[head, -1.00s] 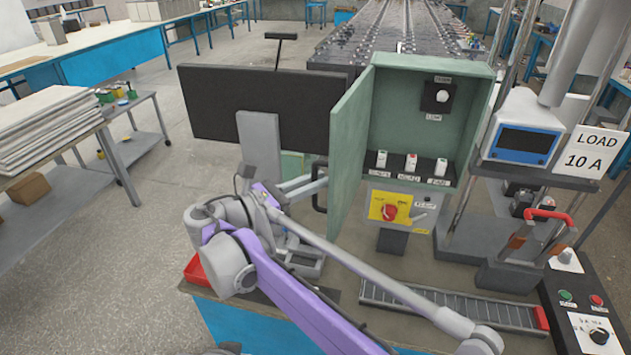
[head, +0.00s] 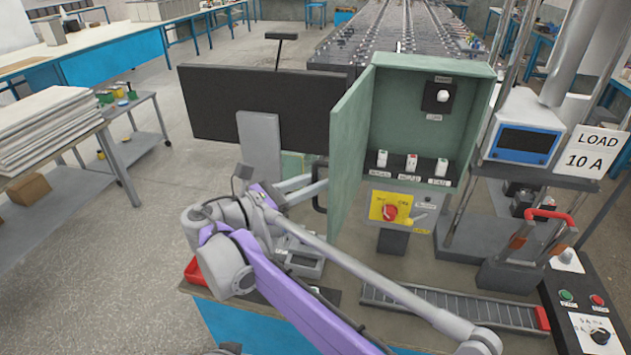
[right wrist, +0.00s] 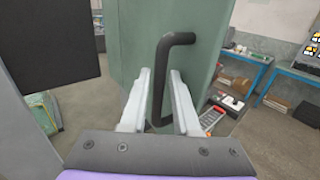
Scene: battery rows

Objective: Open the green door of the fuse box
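The fuse box (head: 432,110) is a green cabinet on a stand, with its inside showing. Its green door (head: 349,140) is hinged at the left side and stands swung wide out towards me. A black bar handle (head: 318,190) is on the door's outer face; it also shows in the right wrist view (right wrist: 159,85). My right gripper (head: 312,185) is at the handle. In the right wrist view my right gripper (right wrist: 160,80) has its two pale fingers apart, one on each side of the handle's upright bar, with small gaps. My left gripper is out of view.
Inside the box are several switches (head: 411,163) and a knob (head: 441,96). A yellow plate with a red rotary switch (head: 390,210) is below. A dark panel (head: 255,105) stands left of the door. A meter (head: 525,140) and a slotted rail (head: 450,306) are at the right and front.

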